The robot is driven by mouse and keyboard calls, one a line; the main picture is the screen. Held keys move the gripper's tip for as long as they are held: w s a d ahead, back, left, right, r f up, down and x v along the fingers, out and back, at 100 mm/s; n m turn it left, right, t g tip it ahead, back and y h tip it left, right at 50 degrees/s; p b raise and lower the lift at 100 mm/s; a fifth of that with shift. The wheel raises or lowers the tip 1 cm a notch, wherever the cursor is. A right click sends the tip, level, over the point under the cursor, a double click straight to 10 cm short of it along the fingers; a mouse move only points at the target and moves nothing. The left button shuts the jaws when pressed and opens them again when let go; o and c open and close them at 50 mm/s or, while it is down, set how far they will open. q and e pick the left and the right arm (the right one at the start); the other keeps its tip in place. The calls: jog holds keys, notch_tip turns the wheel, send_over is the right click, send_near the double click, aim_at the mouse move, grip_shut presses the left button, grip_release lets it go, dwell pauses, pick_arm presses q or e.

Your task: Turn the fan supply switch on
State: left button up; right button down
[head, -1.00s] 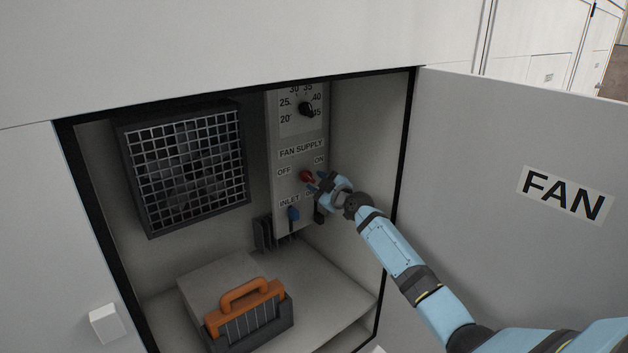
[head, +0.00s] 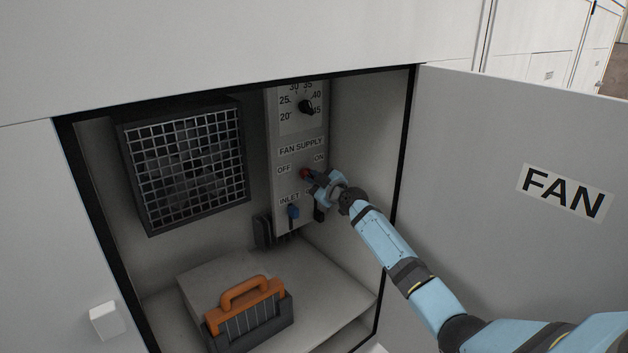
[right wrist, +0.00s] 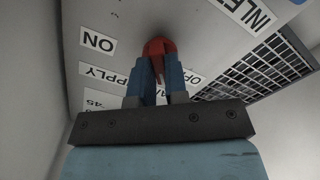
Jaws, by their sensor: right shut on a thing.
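The red fan supply switch (head: 304,174) sits on the grey control panel (head: 285,187), below the FAN SUPPLY label and between the OFF label (head: 284,169) and the ON label (head: 319,158). My right gripper (head: 312,177) reaches it from the lower right. In the right wrist view the two blue fingers (right wrist: 160,72) are closed around the red switch (right wrist: 158,46). The fingers partly cover it, and I cannot tell which label it points to. My left gripper is not in view.
A black dial (head: 306,107) is above and a blue inlet switch (head: 293,212) below. A grilled fan (head: 190,165) is at the left. An orange-handled block (head: 245,312) lies on the cabinet floor. The open FAN door (head: 470,150) stands right of my arm.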

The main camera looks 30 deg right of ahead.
jog(key=shift+m+b, duration=0.9)
jog(key=shift+m, duration=6.9)
jog(key=c, duration=1.1)
grip_release()
jog(key=shift+c, duration=0.2)
jog(key=shift+s, duration=0.15)
